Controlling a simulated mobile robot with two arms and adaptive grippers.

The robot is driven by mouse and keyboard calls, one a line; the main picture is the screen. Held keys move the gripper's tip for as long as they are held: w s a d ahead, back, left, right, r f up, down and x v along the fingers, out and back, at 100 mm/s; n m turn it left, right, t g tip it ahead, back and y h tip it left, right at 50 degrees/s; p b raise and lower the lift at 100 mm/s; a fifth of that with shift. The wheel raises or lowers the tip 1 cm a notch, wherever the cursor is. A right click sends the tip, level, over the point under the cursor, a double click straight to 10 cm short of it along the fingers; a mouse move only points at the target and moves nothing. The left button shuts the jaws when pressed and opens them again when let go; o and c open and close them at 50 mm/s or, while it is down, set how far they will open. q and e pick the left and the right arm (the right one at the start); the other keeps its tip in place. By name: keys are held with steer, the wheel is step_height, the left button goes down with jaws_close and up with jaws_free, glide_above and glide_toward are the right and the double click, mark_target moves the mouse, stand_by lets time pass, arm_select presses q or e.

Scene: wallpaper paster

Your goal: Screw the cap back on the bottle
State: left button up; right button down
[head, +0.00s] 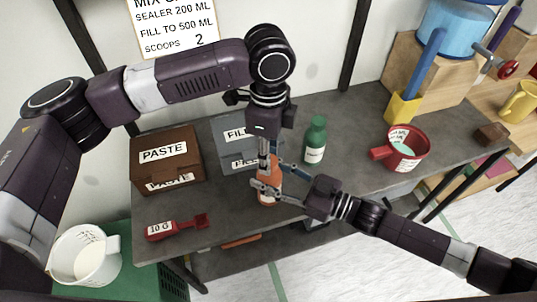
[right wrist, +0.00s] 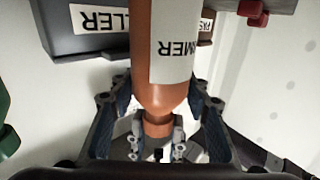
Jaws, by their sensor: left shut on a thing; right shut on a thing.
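The orange bottle (head: 267,184) stands upright over the table, and its label ends in "MER". In the right wrist view the bottle (right wrist: 158,85) appears upside down, with its narrow neck (right wrist: 158,124) towards the bottom. My right gripper (head: 266,190) comes in from the right and is shut on the bottle's body. My left gripper (head: 266,148) points down from above, right over the bottle's top. Its fingers (right wrist: 158,145) close around the top end of the neck in the right wrist view. The cap is mostly hidden between them, so its seating cannot be told.
A grey filler box (head: 235,132) stands just behind the bottle, with a brown paste box (head: 166,158) to the left. A green bottle (head: 315,140) and a red pot (head: 404,148) stand to the right. A red scoop (head: 176,228) lies front left.

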arm_select(q)
steer(key=m, duration=0.5)
steer(key=shift+m, duration=0.4)
steer(key=m, duration=0.5)
steer(key=shift+w, duration=0.1)
steer(key=m, duration=0.5)
steer(key=shift+d+m, duration=0.1)
steer(key=shift+m, duration=0.2)
steer(key=m, duration=0.5)
steer(key=o, duration=0.7)
steer(key=shift+o, duration=0.2)
steer(key=shift+r, duration=2.2)
